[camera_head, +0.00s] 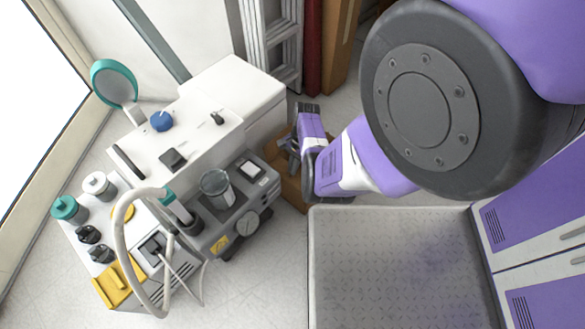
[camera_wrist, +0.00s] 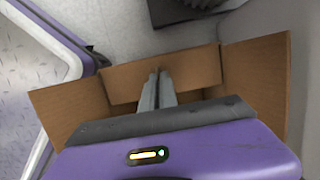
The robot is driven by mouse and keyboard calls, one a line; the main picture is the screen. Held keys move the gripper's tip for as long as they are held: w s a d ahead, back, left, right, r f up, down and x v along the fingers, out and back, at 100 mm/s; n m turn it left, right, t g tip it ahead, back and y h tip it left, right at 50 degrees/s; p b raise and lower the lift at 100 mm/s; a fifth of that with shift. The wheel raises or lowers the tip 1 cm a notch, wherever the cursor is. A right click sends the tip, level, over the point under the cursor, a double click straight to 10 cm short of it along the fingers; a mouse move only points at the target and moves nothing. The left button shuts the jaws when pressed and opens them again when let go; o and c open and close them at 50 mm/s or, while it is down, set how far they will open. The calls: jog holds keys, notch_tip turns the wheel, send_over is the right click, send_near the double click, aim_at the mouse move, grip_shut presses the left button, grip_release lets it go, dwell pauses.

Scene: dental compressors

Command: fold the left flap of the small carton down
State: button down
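The small brown carton stands on the floor, mostly hidden behind my arm in the head view (camera_head: 293,193). In the wrist view its far flap (camera_wrist: 190,68), left flap (camera_wrist: 68,108) and right flap (camera_wrist: 258,78) show, all spread open. My gripper (camera_wrist: 160,74) is over the carton, its two grey fingers close together with nothing visible between them. The fingertips overlap the far flap in the picture; I cannot tell whether they touch it. The near side and most of the inside are hidden by my gripper's purple body. The gripper also shows in the head view (camera_head: 288,155).
A white and grey dental compressor unit (camera_head: 237,88) stands left of the carton. A grey textured tray-like surface (camera_head: 395,265) lies in front, with purple cabinets (camera_head: 540,250) at right. A ladder (camera_head: 270,40) leans behind. Floor is free at the lower left.

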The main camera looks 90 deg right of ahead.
jog(key=c, duration=1.6)
grip_release()
jog(key=shift+c, duration=0.2)
jog(key=shift+r, duration=0.1)
jog(key=p+v, duration=0.3)
jog(key=v, duration=0.4)
jog(key=shift+r+p, duration=0.25)
jog(key=shift+p, duration=0.15)
